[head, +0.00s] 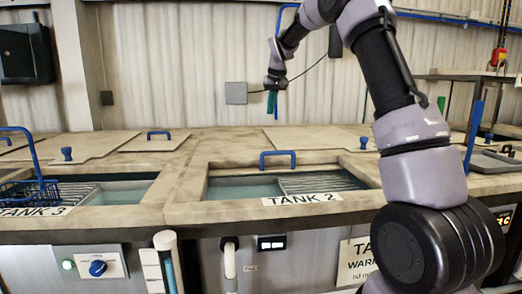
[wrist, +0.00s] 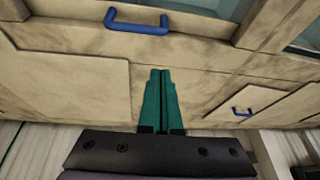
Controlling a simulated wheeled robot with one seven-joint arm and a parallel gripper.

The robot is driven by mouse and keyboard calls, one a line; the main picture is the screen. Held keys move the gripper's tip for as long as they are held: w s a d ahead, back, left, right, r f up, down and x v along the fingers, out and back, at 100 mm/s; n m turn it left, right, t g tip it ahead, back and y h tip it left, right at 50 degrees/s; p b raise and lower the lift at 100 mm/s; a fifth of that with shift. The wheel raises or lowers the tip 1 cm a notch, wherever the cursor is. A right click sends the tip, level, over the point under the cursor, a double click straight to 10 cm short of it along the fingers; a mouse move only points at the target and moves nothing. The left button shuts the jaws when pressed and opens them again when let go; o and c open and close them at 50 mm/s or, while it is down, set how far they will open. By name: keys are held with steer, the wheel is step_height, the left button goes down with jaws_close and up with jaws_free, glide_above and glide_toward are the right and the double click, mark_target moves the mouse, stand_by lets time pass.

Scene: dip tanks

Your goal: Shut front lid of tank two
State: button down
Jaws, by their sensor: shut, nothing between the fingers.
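Tank two (head: 345,196), labelled TANK 2, stands in the middle of the head view. Its front opening is uncovered and shows liquid (head: 240,188) and a ribbed rack (head: 320,183). The front lid's blue handle (head: 278,155) stands at the back edge of this opening, and the pale lid seems to lie flat behind it. The handle also shows at the top of the wrist view (wrist: 138,27). My gripper (head: 272,116) is raised above the rear of the tank top, beyond the handle and apart from it. Its green fingers (wrist: 162,72) are shut, empty and point down.
Tank three's opening (head: 105,190) at the left holds a blue basket (head: 28,193). A rear lid with a blue handle (head: 159,134) lies behind it. Blue knobs (head: 67,154) (head: 363,143) stick up from the tank top. A wall box (head: 236,93) hangs behind my gripper.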

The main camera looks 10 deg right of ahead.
steer(key=shift+n, duration=0.5)
steer(key=w+x, duration=0.1)
steer(key=x, duration=0.6)
steer(key=w+a+r+x, duration=0.1)
steer(key=x, duration=0.6)
steer(key=w+x, duration=0.1)
steer(key=x, duration=0.6)
steer(key=shift+a, duration=0.2)
steer(key=shift+s+d+r, duration=0.15)
steer(key=shift+s+d, duration=0.05)
steer(key=shift+s, duration=0.85)
steer(key=shift+s+d+f, duration=0.1)
steer(key=shift+s+f, duration=0.1)
steer(key=shift+s, duration=0.6)
